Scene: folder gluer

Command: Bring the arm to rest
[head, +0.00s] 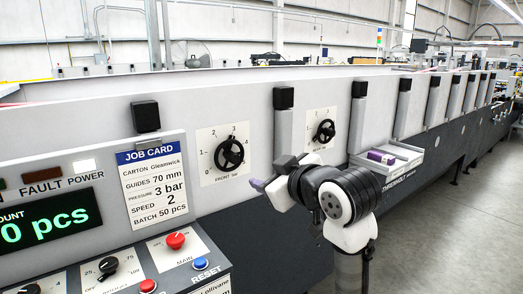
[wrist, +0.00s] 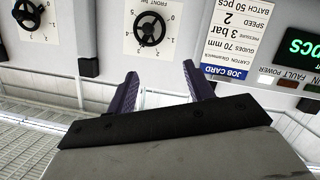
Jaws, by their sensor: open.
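My gripper (wrist: 163,92) shows in the wrist view with two dark purple fingers spread apart and nothing between them. My arm (head: 335,195) is bent in front of the machine's side, with black and white joints. My gripper is in front of the grey panel, below and right of the FRONT bar knob (head: 229,154) in the head view. Any gap to the panel is hard to judge.
A second black knob (head: 325,131) is further along. A shelf (head: 405,167) with a purple and white box (head: 381,157) is right of my arm. The control panel has a red button (head: 176,240), a blue RESET button (head: 200,264) and a job card (head: 152,182). Open floor (head: 470,230) lies right.

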